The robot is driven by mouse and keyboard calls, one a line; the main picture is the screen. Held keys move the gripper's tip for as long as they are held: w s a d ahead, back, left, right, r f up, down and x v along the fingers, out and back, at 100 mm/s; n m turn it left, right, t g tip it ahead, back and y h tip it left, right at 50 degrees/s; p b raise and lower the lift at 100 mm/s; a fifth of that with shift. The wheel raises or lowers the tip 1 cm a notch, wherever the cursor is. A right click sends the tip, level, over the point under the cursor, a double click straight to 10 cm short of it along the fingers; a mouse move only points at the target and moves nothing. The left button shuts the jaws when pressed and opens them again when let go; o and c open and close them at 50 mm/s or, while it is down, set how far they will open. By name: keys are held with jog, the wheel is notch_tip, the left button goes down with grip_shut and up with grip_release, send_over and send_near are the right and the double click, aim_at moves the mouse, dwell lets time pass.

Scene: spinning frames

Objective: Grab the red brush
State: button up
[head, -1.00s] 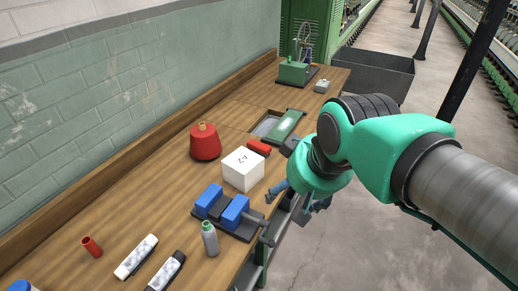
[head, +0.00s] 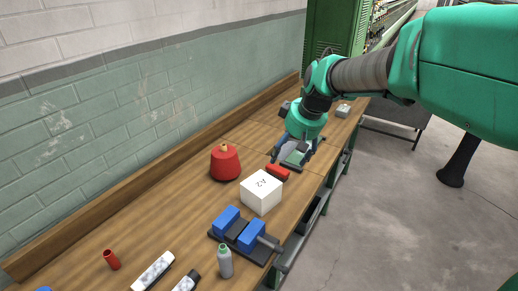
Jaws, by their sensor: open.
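A small red elongated item, which looks like the red brush (head: 278,172), lies on the wooden workbench just behind the white box. Its bristles cannot be made out. My gripper (head: 292,157) is open and points down over the bench, just beyond the red item. I cannot tell whether the fingers touch anything. No gap between the red item and the nearest finger can be measured from here.
A white box (head: 261,194) and a red yarn cone (head: 225,163) stand close by. A blue vise-like fixture (head: 240,230), a grey bottle (head: 225,262) and a red tube (head: 112,260) are nearer. A wall runs along the left.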

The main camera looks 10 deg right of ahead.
jog(key=w+d+f+n+p, duration=0.1)
jog(key=w+d+f, duration=0.1)
jog(key=w+f, duration=0.35)
jog(key=w+d+f+n+p, duration=0.1)
jog(key=w+d+f, duration=0.15)
jog(key=w, duration=0.65)
jog(key=n+y+p, duration=0.1)
jog(key=p, duration=0.1)
send_near(279, 167)
jog(key=r, duration=0.2)
jog(key=d+r, duration=0.1)
jog(key=shift+s+r+g, duration=0.15)
jog(key=shift+s+g, duration=0.1)
jog(key=shift+g, duration=0.05)
jog(key=shift+b+x, duration=0.5)
jog(key=shift+x, duration=3.75)
jog(key=shift+a, duration=0.1)
jog(key=shift+b+x, duration=0.45)
jog(key=shift+x, duration=2.2)
jog(key=shift+s+f+b, duration=0.15)
jog(key=shift+f+b, duration=0.05)
jog(key=shift+b, duration=0.25)
jog(key=shift+c, duration=0.5)
